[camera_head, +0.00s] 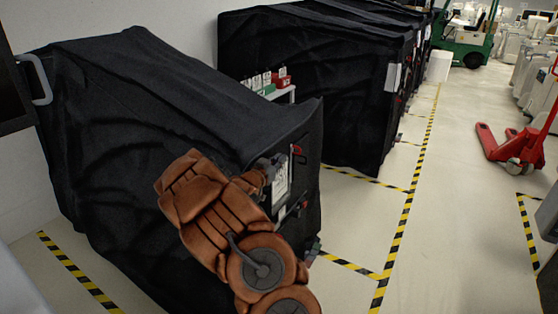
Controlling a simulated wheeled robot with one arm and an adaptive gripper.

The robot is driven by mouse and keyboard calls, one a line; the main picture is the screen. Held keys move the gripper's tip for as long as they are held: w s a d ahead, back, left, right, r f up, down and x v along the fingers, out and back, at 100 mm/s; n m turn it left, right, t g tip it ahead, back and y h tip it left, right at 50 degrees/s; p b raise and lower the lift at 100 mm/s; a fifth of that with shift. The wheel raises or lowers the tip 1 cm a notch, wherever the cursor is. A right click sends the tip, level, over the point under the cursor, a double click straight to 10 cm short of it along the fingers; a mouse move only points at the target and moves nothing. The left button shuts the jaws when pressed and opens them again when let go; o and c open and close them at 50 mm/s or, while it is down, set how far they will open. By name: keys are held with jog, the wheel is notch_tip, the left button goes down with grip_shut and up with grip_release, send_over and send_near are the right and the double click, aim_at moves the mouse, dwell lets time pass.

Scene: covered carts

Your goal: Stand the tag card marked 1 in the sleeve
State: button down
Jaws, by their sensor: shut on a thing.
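My gripper (274,163) is at the open end of the near covered cart (200,95), at the tip of my brown arm. It is shut on a white tag card (281,182) with dark marks, which hangs upright, slightly tilted, just below the fingers. The mark is too small to read as a number. The card is in front of the cart's dark end face. I cannot tell the sleeve apart from that face, nor whether the card touches it. My arm hides part of the cart's end.
Behind the near cart, a light shelf (284,94) holds a row of small white cards (256,82) and a red box (281,80). A second covered cart (310,90) stands beyond. Floor to the right is clear up to a red pallet truck (515,147).

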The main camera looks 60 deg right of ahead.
jog(key=shift+f+b, duration=0.45)
jog(key=shift+f, duration=0.4)
jog(key=c, duration=1.2)
grip_release()
jog(key=shift+o, duration=0.2)
jog(key=shift+a, duration=0.1)
jog(key=a, duration=1.1)
jog(key=shift+s+a, duration=0.3)
jog(key=shift+a, duration=0.1)
